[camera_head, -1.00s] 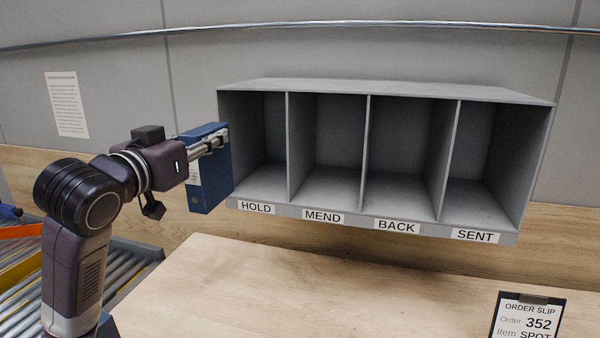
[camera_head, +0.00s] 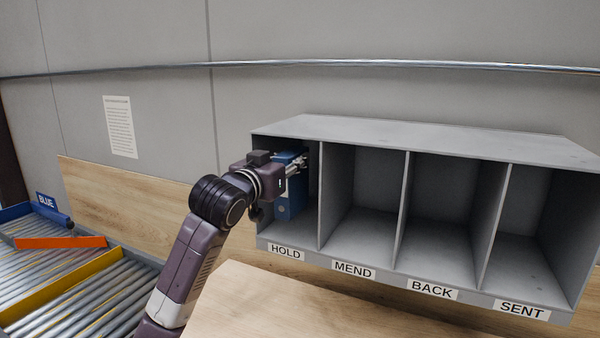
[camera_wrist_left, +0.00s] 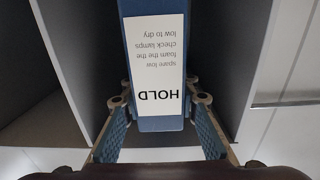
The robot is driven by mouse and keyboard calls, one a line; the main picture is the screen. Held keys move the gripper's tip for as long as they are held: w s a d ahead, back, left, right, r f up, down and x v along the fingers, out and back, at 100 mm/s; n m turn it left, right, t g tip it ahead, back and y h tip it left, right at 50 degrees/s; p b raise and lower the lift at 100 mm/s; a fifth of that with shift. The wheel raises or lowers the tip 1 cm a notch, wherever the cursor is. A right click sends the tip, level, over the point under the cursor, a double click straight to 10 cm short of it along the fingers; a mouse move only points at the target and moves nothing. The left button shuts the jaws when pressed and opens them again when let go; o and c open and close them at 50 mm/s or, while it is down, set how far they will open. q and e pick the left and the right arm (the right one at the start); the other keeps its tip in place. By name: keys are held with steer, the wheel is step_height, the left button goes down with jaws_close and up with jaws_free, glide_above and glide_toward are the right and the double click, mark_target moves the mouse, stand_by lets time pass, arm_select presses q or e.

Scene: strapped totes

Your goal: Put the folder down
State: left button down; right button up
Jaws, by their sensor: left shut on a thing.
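A blue folder (camera_head: 290,200) is upright inside the HOLD compartment of the grey rack (camera_head: 440,138), at the rack's left end. My left gripper (camera_head: 300,162) is shut on the folder at the mouth of that compartment. In the left wrist view the folder (camera_wrist_left: 157,122) stands between the two fingers of the left gripper (camera_wrist_left: 160,125), and its white label reads HOLD, upside down. Whether the folder's base touches the compartment floor is hidden. My right gripper is in no view.
The compartments labelled MEND (camera_head: 353,270), BACK (camera_head: 432,290) and SENT (camera_head: 522,309) are empty. A wooden tabletop (camera_head: 270,310) lies in front of the rack, clear where it shows. Roller conveyors (camera_head: 90,305) with a BLUE sign (camera_head: 47,202) are at the left.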

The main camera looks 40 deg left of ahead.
mark_target(299, 179)
arm_select(q)
steer(key=x, duration=0.1)
steer(key=p+x, duration=0.1)
steer(key=x, duration=0.2)
steer(key=shift+r, duration=0.3)
step_height(299, 179, down, 4)
steer(key=shift+s+f+p, duration=0.1)
steer(key=shift+f+p, duration=0.1)
steer(key=shift+p, duration=0.5)
step_height(299, 179, down, 2)
steer(key=shift+f+p, duration=0.2)
steer(key=shift+p, duration=0.3)
steer(key=shift+f+p, duration=0.1)
steer(key=shift+p, duration=0.25)
steer(key=shift+f, duration=0.2)
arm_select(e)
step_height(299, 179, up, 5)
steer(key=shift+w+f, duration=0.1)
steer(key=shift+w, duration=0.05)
